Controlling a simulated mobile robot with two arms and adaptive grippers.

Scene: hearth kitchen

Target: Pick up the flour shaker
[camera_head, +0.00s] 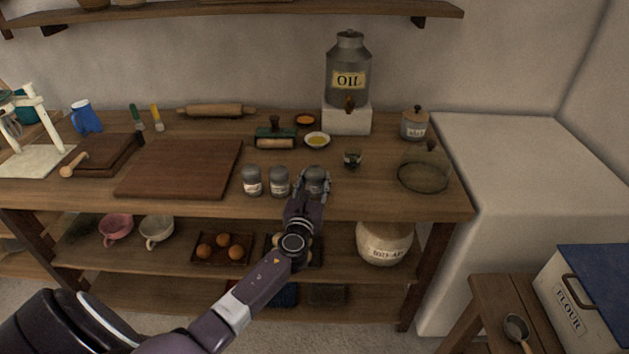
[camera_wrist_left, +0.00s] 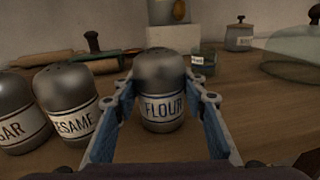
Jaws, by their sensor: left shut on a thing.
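The flour shaker (camera_wrist_left: 162,92) is a grey shaker with a domed metal top and a white label reading FLOUR. It stands upright between the fingers of my left gripper (camera_wrist_left: 160,112), which is shut on it. In the head view the flour shaker (camera_head: 315,175) is at the right end of a row of shakers near the counter's front edge, partly hidden by my left gripper (camera_head: 312,188). I cannot tell whether its base touches the counter. My right gripper is not in view.
The sesame shaker (camera_head: 279,182) and another shaker (camera_head: 252,181) stand close to the left. A glass dome (camera_head: 424,176) and a small jar (camera_head: 352,158) are to the right. A cutting board (camera_head: 180,168) lies left. The oil dispenser (camera_head: 348,72) stands behind.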

